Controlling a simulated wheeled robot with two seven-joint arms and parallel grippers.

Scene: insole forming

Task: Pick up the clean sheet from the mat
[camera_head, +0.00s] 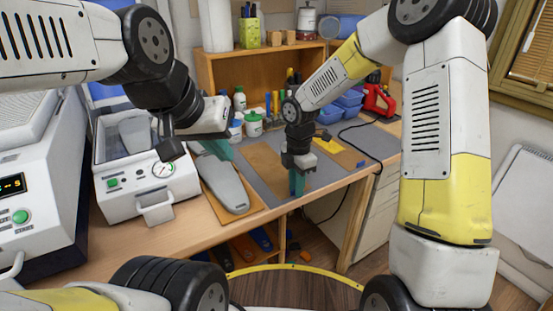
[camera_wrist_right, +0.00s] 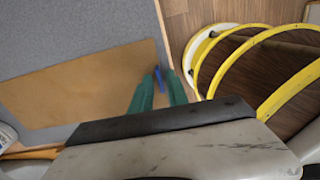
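The flat tan sheet (camera_head: 264,160) lies on the grey mat (camera_head: 246,143) on the bench. In the right wrist view the sheet (camera_wrist_right: 85,85) fills the left side, flat on the mat (camera_wrist_right: 70,35). My right gripper (camera_head: 297,184) points down at the sheet's near right part. In the right wrist view its green fingers (camera_wrist_right: 159,88) stand apart near the sheet's right end; a thin blue strip shows between them. Nothing is visibly held there. My left gripper (camera_head: 220,148) hangs over the bench, left of the sheet; its finger gap is not clear.
A grey sole form (camera_head: 224,187) lies on a tan board left of the sheet. A white machine with a gauge (camera_head: 148,185) and a larger white unit (camera_head: 35,190) stand further left. Bottles, blue bins (camera_head: 348,99) and a red tool (camera_head: 379,100) stand behind.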

